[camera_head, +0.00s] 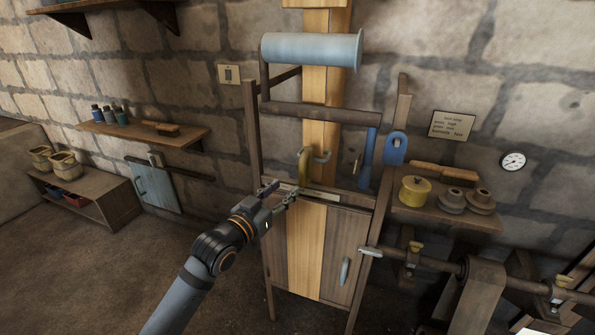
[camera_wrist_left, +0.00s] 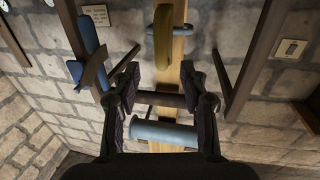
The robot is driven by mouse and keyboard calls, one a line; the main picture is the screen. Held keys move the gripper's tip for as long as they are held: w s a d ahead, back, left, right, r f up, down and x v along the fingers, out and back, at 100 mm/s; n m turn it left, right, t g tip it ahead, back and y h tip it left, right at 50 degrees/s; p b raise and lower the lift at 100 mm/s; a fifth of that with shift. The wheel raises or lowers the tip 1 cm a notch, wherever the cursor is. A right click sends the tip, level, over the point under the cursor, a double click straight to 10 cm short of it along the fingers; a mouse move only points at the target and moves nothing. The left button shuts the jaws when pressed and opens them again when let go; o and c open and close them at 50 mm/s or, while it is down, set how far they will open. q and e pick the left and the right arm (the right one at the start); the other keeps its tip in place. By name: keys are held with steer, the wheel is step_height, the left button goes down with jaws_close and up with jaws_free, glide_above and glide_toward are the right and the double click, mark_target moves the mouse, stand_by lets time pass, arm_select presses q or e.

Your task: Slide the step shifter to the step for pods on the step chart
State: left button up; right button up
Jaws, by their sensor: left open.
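The step chart (camera_head: 452,126) is a small pale card on the wall at right, its lines too small to read surely. A yellow upright handle (camera_head: 304,167) stands before the pale vertical belt, beside a grey bent rod (camera_head: 321,156); I cannot tell if it is the step shifter. My left gripper (camera_head: 279,191) is open and empty, in front of the wooden frame and below left of the handle. In the left wrist view, the yellow handle (camera_wrist_left: 163,38) shows beyond and above the two open fingertips (camera_wrist_left: 160,72). My right gripper is not in view.
A pale blue roller (camera_head: 312,50) tops the frame. A blue lever (camera_head: 368,155) hangs right of the belt. A shelf (camera_head: 445,213) with a yellow pot (camera_head: 415,192) is at right, above a shaft (camera_head: 440,264).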

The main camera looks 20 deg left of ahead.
mark_target(300, 175)
arm_select(q)
steer(key=x, duration=1)
steer(key=shift+w+f+p, duration=0.1)
steer(key=shift+w+p, duration=0.05)
steer(key=shift+p, duration=0.25)
steer(key=shift+c, duration=0.2)
jaws_close()
